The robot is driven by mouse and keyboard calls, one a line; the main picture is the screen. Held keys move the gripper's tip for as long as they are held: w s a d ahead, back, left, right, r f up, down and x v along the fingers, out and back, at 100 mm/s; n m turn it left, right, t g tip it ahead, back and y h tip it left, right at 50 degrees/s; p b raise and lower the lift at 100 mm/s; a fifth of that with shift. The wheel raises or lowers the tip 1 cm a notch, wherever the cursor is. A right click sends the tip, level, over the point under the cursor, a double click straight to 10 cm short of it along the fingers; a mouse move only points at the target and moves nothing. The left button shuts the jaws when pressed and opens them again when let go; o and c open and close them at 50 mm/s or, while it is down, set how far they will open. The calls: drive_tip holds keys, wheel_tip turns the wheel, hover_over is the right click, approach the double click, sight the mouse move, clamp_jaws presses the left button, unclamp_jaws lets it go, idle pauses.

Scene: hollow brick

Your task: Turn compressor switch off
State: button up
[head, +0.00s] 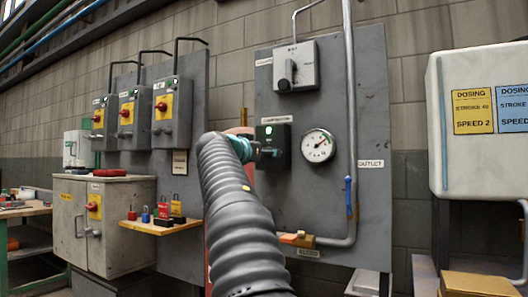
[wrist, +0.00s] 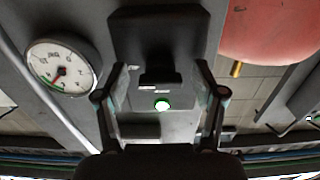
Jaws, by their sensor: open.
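The compressor switch box (head: 279,155) is a dark box on the grey wall panel, under a small label, with a green-lit lamp on its front. The wrist view shows it upside down, with the dark box (wrist: 158,32) at the top, a black knob (wrist: 160,77) and a bright, green-ringed lamp (wrist: 162,105). My gripper (wrist: 161,84) is open, with one finger on each side of the knob. Whether the fingers touch it I cannot tell. In the head view my gripper (head: 260,152) is at the box's left front, partly hidden by my arm.
A round gauge (head: 318,146) sits right of the box and also shows in the wrist view (wrist: 61,67). A grey switch (head: 295,67) is above it. A pipe with a blue valve handle (head: 349,196) runs at right. A red rounded body (wrist: 270,30) is close by.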

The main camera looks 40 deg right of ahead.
drive_tip(key=shift+d, duration=0.1)
drive_tip(key=c, duration=1.1)
drive_tip(key=shift+c, duration=0.2)
drive_tip(key=shift+n, duration=0.3)
drive_tip(key=n+p, duration=0.1)
drive_tip(key=n, duration=0.2)
drive_tip(key=shift+n, duration=0.3)
drive_tip(key=n+p, duration=0.1)
drive_tip(key=n, duration=0.3)
drive_tip(key=shift+s+r+n, duration=0.1)
drive_tip(key=shift+n, duration=0.2)
drive_tip(key=n, duration=0.4)
drive_tip(key=shift+n, duration=0.3)
drive_tip(key=n, duration=0.4)
drive_tip(key=shift+r+n, duration=0.1)
drive_tip(key=shift+n, duration=0.2)
